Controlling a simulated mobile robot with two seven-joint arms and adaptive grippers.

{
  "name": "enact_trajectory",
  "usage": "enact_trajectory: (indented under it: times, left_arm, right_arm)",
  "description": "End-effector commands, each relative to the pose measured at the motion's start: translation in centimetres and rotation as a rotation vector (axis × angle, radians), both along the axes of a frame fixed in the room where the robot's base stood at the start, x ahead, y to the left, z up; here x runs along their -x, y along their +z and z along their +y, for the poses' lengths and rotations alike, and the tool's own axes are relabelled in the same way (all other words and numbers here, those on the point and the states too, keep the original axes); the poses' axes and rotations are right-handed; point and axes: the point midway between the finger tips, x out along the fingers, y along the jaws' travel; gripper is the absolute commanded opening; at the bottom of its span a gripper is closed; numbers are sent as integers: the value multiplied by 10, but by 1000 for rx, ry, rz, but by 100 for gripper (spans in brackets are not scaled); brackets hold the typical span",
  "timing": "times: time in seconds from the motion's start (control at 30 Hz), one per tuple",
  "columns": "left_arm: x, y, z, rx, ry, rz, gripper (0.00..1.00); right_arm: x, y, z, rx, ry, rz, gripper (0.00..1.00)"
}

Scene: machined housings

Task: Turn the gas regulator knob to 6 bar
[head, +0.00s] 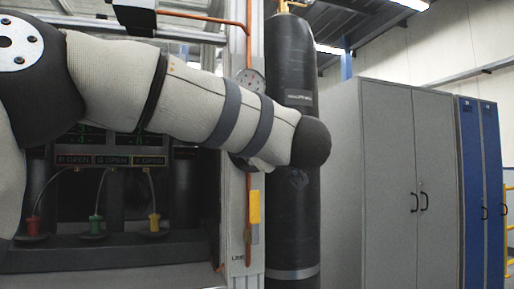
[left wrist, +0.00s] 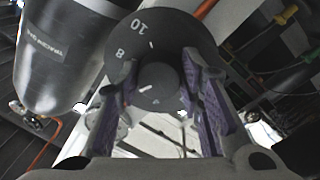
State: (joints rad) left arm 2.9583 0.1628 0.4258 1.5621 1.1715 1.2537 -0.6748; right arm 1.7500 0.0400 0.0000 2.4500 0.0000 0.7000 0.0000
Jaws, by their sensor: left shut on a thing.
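The regulator's dark round scale plate (left wrist: 175,30) shows in the left wrist view, with the figures 10 and 8 readable. The dark round knob (left wrist: 158,83) stands in front of it and carries a small white mark. My left gripper (left wrist: 160,76) is shut on the knob, its purple-padded fingers on either side. Which figure the knob points to, I cannot tell. In the head view my left arm crosses in front and hides the knob and gripper. A round gauge (head: 251,79) shows partly above the arm. My right gripper is in neither view.
A tall black gas cylinder (head: 291,215) stands right of the pale post (head: 236,215); it also shows in the left wrist view (left wrist: 65,50). A copper pipe (head: 248,30) runs along the post. Grey cabinets (head: 390,150) and blue lockers (head: 478,170) stand at right.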

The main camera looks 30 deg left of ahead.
Motion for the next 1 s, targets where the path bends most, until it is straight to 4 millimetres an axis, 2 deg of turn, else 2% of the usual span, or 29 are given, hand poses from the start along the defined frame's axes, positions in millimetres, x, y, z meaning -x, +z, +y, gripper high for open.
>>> enact_trajectory:
  times: [0.33, 0.37, 0.43, 0.47, 0.77, 0.87, 1.0]
  left_arm:
    - [0, 0, 0, -1, 0, 1, 6]
    - [0, 0, 0, -1, 0, 1, 36]
    - [0, 0, 0, -1, 0, 1, 52]
    - [0, 0, 0, -1, 0, 1, 54]
    - [1, 0, -2, 0, -1, 1, 54]
    - [9, -3, -11, 3, -3, 5, 54]
    - [36, -3, -38, 0, -4, 1, 54]
  right_arm:
    - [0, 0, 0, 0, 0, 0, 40]
    - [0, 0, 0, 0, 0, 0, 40]
    - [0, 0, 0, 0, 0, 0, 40]
    - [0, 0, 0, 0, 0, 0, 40]
    - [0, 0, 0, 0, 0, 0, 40]
    - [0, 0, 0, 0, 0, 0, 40]
    - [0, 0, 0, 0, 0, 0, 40]
